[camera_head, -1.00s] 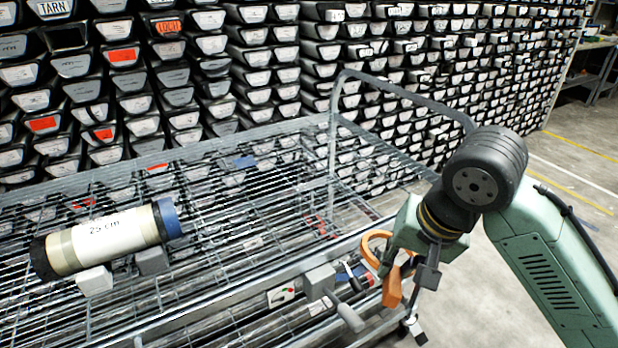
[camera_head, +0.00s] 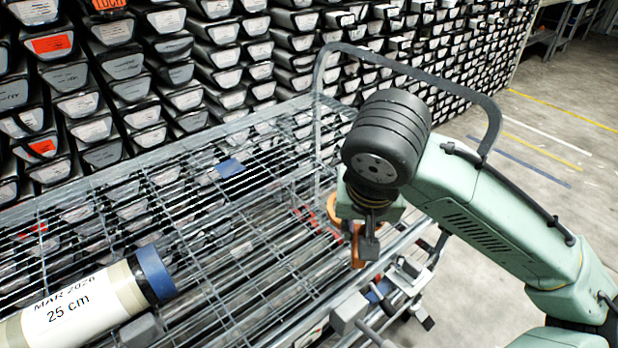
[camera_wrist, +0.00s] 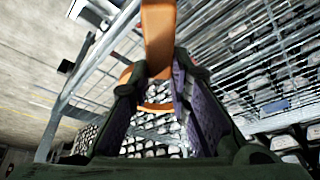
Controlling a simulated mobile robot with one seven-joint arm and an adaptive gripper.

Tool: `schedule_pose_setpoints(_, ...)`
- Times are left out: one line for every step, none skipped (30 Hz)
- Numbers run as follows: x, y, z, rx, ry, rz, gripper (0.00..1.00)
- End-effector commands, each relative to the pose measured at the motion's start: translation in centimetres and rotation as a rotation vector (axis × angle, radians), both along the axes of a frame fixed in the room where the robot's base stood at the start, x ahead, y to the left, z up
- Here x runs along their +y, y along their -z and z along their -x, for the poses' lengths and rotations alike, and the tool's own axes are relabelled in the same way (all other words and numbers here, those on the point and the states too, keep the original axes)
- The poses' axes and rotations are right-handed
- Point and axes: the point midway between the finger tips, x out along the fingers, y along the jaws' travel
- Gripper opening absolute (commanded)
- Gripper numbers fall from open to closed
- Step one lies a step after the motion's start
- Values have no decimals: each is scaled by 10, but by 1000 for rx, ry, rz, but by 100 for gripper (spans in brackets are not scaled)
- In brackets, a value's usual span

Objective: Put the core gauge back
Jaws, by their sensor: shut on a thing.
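The core gauge is an orange ring with a flat handle; its handle (camera_head: 358,248) hangs below my gripper (camera_head: 366,228) in the head view. Part of its ring (camera_head: 333,208) shows to the left, behind my gripper. My gripper is shut on the gauge and holds it at the trolley's right end rail. In the wrist view the orange handle (camera_wrist: 158,35) stands between the two fingers of my gripper (camera_wrist: 160,78), with the ring (camera_wrist: 152,106) beyond. A grey block with a peg (camera_head: 350,312) sits on the trolley's front rail, below and left of the gauge.
A wire-shelf trolley (camera_head: 262,318) fills the middle, with a tall hoop handle (camera_head: 425,70) behind my arm. A capped core liner marked 25 cm (camera_head: 70,308) lies at lower left. Stacked liners (camera_head: 235,75) form a wall behind. Floor (camera_head: 560,150) is clear at right.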

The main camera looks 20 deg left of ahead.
Motion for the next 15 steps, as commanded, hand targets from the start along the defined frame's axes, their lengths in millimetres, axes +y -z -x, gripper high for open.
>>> schedule_pose_setpoints(0,0,0,-3,0,3,0)
schedule_pose_setpoints(0,0,0,-3,-1,3,0)
schedule_pose_setpoints(2,0,-2,-3,-1,3,0)
schedule_pose_setpoints(3,0,-4,-3,-2,3,0)
schedule_pose_setpoints(6,0,-6,-2,-2,3,0)
schedule_pose_setpoints(10,0,-11,-2,-3,3,0)
schedule_pose_setpoints(14,1,-16,-1,-4,4,0)
schedule_pose_setpoints(19,1,-22,-1,-3,3,0)
schedule_pose_setpoints(25,2,-30,1,-3,3,0)
schedule_pose_setpoints(30,2,-37,1,-2,2,0)
schedule_pose_setpoints(36,3,-43,2,-3,3,0)
schedule_pose_setpoints(42,4,-51,2,-5,2,0)
schedule_pose_setpoints(47,5,-58,2,-3,1,0)
schedule_pose_setpoints(52,6,-64,1,-2,2,0)
schedule_pose_setpoints(59,7,-73,1,-2,2,0)
